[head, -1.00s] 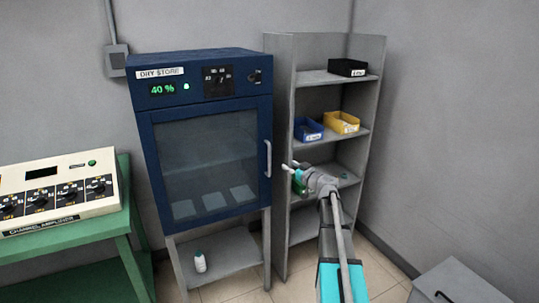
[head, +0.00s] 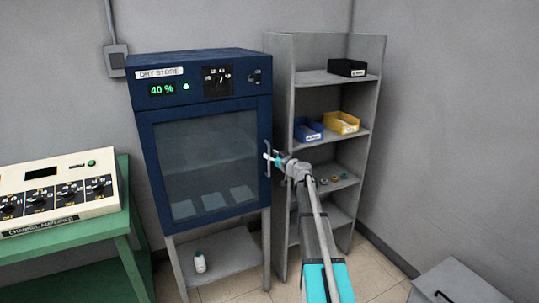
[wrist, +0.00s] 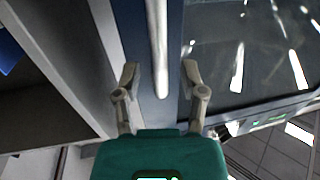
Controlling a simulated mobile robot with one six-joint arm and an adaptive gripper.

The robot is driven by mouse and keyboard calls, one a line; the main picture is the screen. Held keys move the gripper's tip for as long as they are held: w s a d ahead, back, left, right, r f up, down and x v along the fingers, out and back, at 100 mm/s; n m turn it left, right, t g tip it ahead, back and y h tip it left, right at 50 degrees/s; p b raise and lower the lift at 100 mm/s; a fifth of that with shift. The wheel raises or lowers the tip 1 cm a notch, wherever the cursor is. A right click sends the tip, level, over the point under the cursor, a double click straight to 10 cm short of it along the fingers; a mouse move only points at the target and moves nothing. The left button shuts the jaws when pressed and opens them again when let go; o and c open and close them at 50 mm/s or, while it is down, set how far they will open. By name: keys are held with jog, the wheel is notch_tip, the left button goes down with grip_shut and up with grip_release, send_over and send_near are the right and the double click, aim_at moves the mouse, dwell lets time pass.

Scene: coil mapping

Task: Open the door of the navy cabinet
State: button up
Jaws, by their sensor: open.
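The navy cabinet (head: 145,130) stands against the back wall with its glass door (head: 212,165) shut. A vertical bar handle (head: 268,180) runs along the door's right edge. My gripper (head: 268,157) is at the handle in the head view and hides part of it. In the wrist view the pale handle (wrist: 158,50) runs between the two open fingers of my gripper (wrist: 160,75), with a gap on both sides. Whether the fingertips reach past the bar is hard to tell.
A grey shelf unit (head: 281,100) stands close to the right of the cabinet, holding a blue bin (head: 308,130), a yellow bin (head: 341,122) and a black box (head: 347,67). A green bench (head: 125,215) is at the left. A grey box (head: 462,283) stands at front right.

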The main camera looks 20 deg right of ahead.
jog(key=shift+x, duration=0.9)
grip_shut()
